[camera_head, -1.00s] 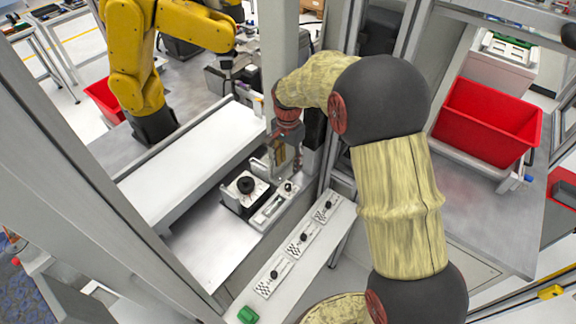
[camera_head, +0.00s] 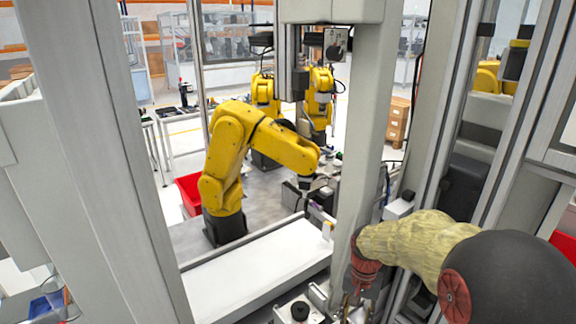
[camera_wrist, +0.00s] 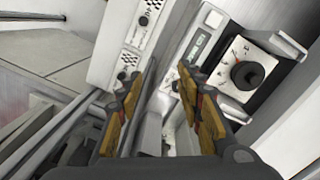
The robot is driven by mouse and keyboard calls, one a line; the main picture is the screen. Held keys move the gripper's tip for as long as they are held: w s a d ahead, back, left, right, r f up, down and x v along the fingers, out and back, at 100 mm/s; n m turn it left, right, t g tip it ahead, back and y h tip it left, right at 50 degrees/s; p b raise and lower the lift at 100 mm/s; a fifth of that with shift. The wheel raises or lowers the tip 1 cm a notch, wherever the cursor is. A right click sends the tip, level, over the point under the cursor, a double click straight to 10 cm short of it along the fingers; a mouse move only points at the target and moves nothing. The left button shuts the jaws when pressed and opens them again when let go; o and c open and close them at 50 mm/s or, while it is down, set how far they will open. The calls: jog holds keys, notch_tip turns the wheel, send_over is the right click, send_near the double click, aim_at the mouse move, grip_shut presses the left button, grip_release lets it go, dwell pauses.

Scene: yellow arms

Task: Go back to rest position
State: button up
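My gripper (camera_wrist: 166,68) shows in the wrist view with its two tan-padded fingers apart and nothing between them. It points toward a device with a black round knob (camera_wrist: 247,75) at right and a light panel with small black knobs (camera_wrist: 143,21) at upper left. I cannot tell how far the fingertips are from these surfaces. In the head view, my sleeved arm enters at lower right and bends left. The wrist hangs down at the bottom edge beside a grey post, and the fingertips are not clearly visible there.
A grey upright post (camera_head: 358,130) stands close to my wrist. Behind it are a yellow robot arm (camera_head: 240,150), a white conveyor-like slab (camera_head: 255,275) and a red bin (camera_head: 188,190). Another frame post (camera_head: 100,150) stands at left. The black-knobbed device (camera_head: 300,310) is at the bottom.

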jog(key=s+r+n+t+b, duration=0.2)
jog(key=s+r+t, duration=0.1)
jog(key=s+r, duration=0.5)
jog(key=s+r+n+t+b, duration=0.2)
jog(key=s+r, duration=0.6)
jog(key=s, duration=0.6)
jog(key=shift+s+n+t, duration=0.25)
jog(key=shift+n+t, duration=0.35)
jog(key=shift+t, duration=0.1)
